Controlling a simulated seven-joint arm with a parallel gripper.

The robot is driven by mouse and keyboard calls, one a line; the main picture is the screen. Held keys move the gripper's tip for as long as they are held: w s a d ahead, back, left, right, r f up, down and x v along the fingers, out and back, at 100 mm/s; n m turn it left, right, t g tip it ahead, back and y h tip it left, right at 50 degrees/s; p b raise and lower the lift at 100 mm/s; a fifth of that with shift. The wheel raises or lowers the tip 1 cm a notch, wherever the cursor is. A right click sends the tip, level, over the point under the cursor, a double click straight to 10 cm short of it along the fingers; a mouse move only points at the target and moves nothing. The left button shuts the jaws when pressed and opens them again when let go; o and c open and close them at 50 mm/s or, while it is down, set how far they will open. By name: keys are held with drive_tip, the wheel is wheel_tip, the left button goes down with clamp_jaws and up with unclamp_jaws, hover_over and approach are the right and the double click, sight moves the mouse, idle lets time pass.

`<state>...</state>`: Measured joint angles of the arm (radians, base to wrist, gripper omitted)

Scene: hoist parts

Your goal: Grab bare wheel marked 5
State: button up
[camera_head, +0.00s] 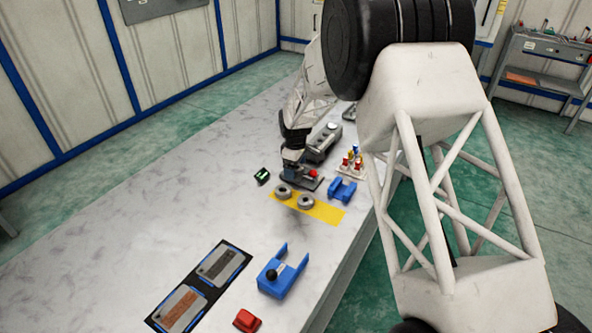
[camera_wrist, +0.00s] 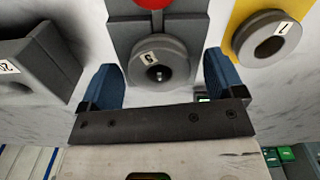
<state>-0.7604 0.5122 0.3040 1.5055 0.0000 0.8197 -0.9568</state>
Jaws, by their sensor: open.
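The bare wheel marked 5 (camera_wrist: 142,65) is a grey ring in the wrist view, around a small central pin on a dark grey stand (camera_wrist: 122,33) with a red knob (camera_wrist: 152,3). My gripper (camera_wrist: 160,72) is open, with one blue finger on each side of the wheel in the picture. Gaps show between the fingers and the wheel; I cannot tell the height between them. In the head view my gripper (camera_head: 292,158) is over the same stand (camera_head: 308,184), and the marked wheel is hidden there.
Another grey wheel (camera_wrist: 263,40), its label perhaps 7 or 1, lies on the yellow mat (camera_wrist: 238,12) close to the right finger. A grey block labelled 20 (camera_wrist: 35,62) stands at left. Blue brackets (camera_head: 343,190) and small coloured parts (camera_head: 353,160) are nearby. The table's front left is clear.

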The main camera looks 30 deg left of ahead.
drive_tip(key=c, duration=1.3)
drive_tip(key=shift+r, duration=0.2)
drive_tip(key=shift+r, duration=0.5)
wheel_tip(320, 180, up, 2)
drive_tip(key=shift+r, duration=0.1)
drive_tip(key=s+d, duration=0.3)
drive_tip(key=s, duration=0.1)
drive_tip(key=s+d+r, duration=0.1)
drive_tip(key=s+d, duration=0.2)
drive_tip(key=d, duration=0.1)
drive_tip(key=s+d, duration=0.3)
drive_tip(key=s, duration=0.1)
drive_tip(key=shift+s+d+r, duration=0.2)
drive_tip(key=shift+s+d, duration=0.15)
drive_tip(key=shift+d, duration=0.05)
